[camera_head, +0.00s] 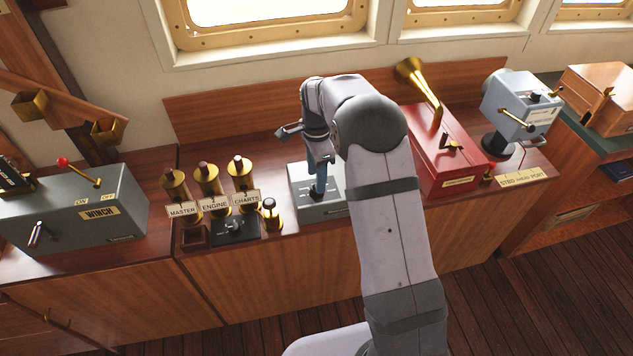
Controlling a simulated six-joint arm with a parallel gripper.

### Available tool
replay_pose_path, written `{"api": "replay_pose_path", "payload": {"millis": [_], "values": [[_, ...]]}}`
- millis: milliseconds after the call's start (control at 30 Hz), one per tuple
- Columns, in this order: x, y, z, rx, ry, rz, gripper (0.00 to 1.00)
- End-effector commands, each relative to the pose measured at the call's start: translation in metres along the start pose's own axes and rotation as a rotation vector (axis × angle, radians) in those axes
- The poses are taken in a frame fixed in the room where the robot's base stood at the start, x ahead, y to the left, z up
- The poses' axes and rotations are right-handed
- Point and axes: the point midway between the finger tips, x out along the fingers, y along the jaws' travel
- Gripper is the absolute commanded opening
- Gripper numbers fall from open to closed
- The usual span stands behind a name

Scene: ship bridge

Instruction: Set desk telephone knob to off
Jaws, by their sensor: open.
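A light grey box (307,208) with dark markings on its top stands on the wooden counter, in the middle of the picture. It may be the desk telephone, but I cannot read a label on it. My gripper (318,190) points down over the top of this box, open, its fingertips close to the surface. I cannot tell whether they touch anything. The gripper hides part of the box top, and my arm covers its right side. The knob and its setting cannot be made out.
Left of the box are a small black panel (236,229) and brass levers labelled MASTER, ENGINE and CHARTS (207,180). The grey winch box (75,215) is farther left. A red box with a brass horn (449,170) and a grey-blue device (518,100) stand right.

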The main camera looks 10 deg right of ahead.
Motion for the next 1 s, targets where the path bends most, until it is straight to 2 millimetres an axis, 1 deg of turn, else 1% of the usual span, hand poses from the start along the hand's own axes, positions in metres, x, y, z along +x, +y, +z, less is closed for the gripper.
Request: {"api": "replay_pose_path", "payload": {"millis": [200,333,500,700,733,767,800,867,900,1000], "values": [[0.026,0.001,0.000,-0.001,0.000,0.002,0.45],[0.037,0.000,0.000,-0.001,0.000,0.001,0.45],[0.042,0.000,0.000,-0.001,0.000,-0.001,0.45],[0.043,0.000,0.000,-0.001,0.000,-0.001,0.45],[0.043,0.000,0.000,-0.001,0.000,-0.001,0.40],[0.043,0.000,0.000,-0.001,0.000,-0.001,0.33],[0.043,0.000,0.000,-0.001,0.000,-0.001,0.23],[0.042,0.000,0.000,-0.001,0.000,-0.001,0.09],[0.042,0.000,0.000,-0.001,0.000,-0.001,0.03],[0.042,0.000,0.000,-0.002,0.000,-0.001,0.03]]}}
